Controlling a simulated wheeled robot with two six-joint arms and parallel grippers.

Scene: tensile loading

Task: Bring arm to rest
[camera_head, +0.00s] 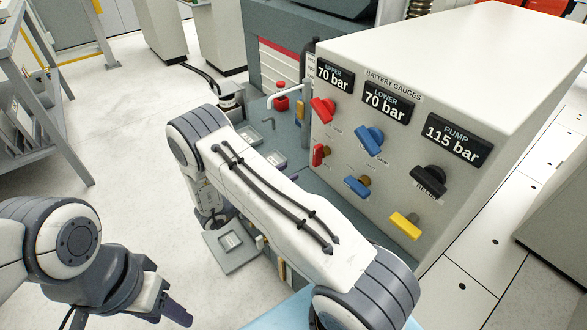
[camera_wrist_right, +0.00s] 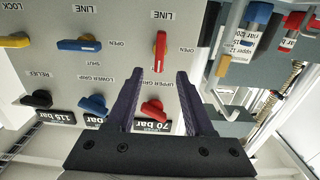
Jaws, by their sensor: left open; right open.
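The battery gauge cabinet (camera_head: 455,75) carries red (camera_head: 322,109), blue (camera_head: 369,140) and black (camera_head: 430,180) knobs under displays reading 70, 70 and 115 bar. Below are a red line lever (camera_head: 320,154), a blue line lever (camera_head: 357,186) and a yellow lock lever (camera_head: 406,225). In the right wrist view, my right gripper (camera_wrist_right: 160,85) is open, facing the panel upside down. The upper grip knob (camera_wrist_right: 152,108) shows between its fingers; contact cannot be told. My right forearm hides this gripper in the head view. My left gripper (camera_head: 170,307) is open, low at left, away from the panel.
A grey machine bench with a small red item (camera_head: 282,103) and a bent pipe stands behind my right forearm, close to the cabinet. Colored cylinders on a rack (camera_wrist_right: 250,30) show in the right wrist view. Open floor (camera_head: 110,140) lies at left, beside a grey metal frame (camera_head: 45,120).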

